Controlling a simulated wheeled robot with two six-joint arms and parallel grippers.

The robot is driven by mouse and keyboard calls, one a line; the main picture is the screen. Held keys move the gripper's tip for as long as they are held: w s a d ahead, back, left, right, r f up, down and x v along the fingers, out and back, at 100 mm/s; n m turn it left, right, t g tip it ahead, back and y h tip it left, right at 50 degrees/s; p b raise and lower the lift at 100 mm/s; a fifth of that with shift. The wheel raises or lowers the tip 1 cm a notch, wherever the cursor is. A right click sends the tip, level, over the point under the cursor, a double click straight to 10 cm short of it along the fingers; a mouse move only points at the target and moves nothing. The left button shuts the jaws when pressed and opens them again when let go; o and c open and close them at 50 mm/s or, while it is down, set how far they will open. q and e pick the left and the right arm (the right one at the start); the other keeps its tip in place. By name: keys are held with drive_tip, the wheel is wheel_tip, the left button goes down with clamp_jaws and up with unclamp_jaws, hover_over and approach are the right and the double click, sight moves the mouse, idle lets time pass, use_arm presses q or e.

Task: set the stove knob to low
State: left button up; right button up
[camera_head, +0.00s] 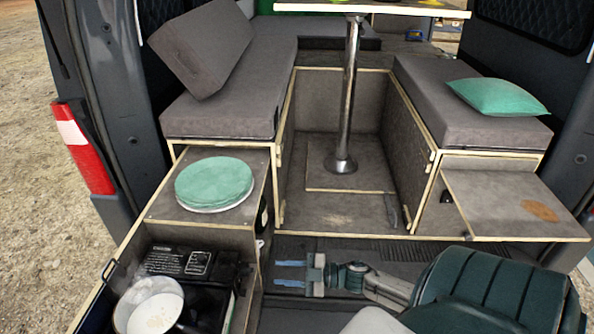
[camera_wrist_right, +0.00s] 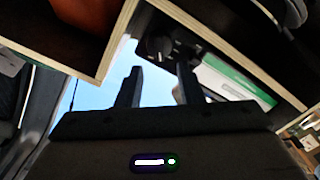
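The black camping stove (camera_head: 190,263) sits in the pull-out drawer at the lower left of the head view, with a white label on its top. A pale pot (camera_head: 148,306) stands on it. I cannot make out the knob in the head view. In the right wrist view, a dark rounded part (camera_wrist_right: 158,46) shows beyond the fingers; I cannot tell whether it is the knob. My right gripper (camera_head: 290,273) is open and empty, right of the drawer, its fingers pointing left toward the stove. The fingers (camera_wrist_right: 158,88) stand apart in the wrist view. My left gripper is not in view.
The drawer's wooden edge (camera_head: 252,310) stands between my right gripper and the stove. A wooden flap (camera_head: 510,205) juts out at right. A table post (camera_head: 348,100) rises from the floor.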

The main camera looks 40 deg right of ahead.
drive_tip(key=shift+v, duration=1.9)
